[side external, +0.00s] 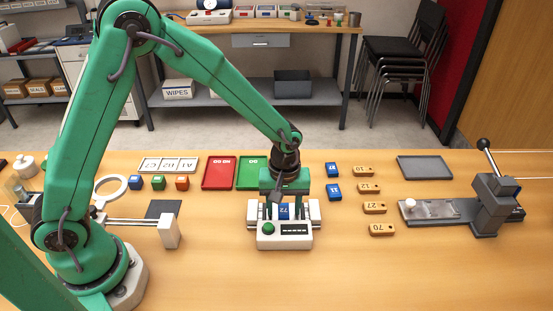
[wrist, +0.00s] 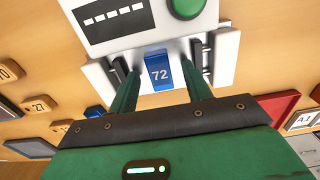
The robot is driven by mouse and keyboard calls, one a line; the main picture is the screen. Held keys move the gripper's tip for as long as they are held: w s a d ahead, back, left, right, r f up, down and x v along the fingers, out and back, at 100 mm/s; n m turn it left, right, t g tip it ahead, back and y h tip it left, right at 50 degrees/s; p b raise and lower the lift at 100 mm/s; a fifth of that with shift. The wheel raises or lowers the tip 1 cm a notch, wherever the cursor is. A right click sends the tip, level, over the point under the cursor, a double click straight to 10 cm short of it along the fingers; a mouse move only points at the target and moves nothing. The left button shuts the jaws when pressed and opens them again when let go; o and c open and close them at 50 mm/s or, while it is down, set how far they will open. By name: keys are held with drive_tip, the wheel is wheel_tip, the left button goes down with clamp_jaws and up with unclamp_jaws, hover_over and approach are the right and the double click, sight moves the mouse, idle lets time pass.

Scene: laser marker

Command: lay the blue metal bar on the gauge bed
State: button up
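A blue metal bar marked 72 (side external: 284,212) lies in the middle of a white gauge (side external: 266,240) with a green button and a dark display. The bar also shows in the wrist view (wrist: 158,72), flat on the pale bed between the gauge's side blocks. My gripper (side external: 285,205) is low over the gauge, pointing down. In the wrist view, its two green fingers (wrist: 161,88) stand apart on either side of the bar, with visible gaps to it. Two more blue bars, (side external: 332,170) and (side external: 334,192), lie on the table to the right of the gauge.
Wooden number tags (side external: 375,207) lie in a column to the right. A red tray (side external: 219,173) and a green tray (side external: 250,174) lie behind my gripper. A grey machine with a lever (side external: 490,205) stands far right. The front of the table is clear.

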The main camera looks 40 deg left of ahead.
drive_tip(key=shift+r, duration=3.95)
drive_tip(key=shift+r, duration=0.1)
drive_tip(key=s+a+r+m+t, duration=0.1)
drive_tip(key=s+a+r+m, duration=0.15)
drive_tip(key=r, duration=0.25)
drive_tip(key=s+a+r+m+t, duration=0.1)
drive_tip(key=s+a+r, duration=0.3)
drive_tip(key=r, duration=0.1)
drive_tip(key=s+a+r+m+t, duration=0.1)
drive_tip(key=s+a+r+m, duration=0.1)
drive_tip(key=s, duration=0.3)
drive_tip(key=s+a+r+m+t, duration=0.2)
drive_tip(key=s+a+r+m, duration=0.1)
drive_tip(key=s, duration=0.3)
drive_tip(key=shift+s+a+t, duration=0.2)
drive_tip(key=shift+a+t, duration=0.1)
drive_tip(key=shift+a, duration=0.3)
drive_tip(key=shift+r+m, duration=0.1)
drive_tip(key=shift+m, duration=0.15)
drive_tip(key=shift+c, duration=0.4)
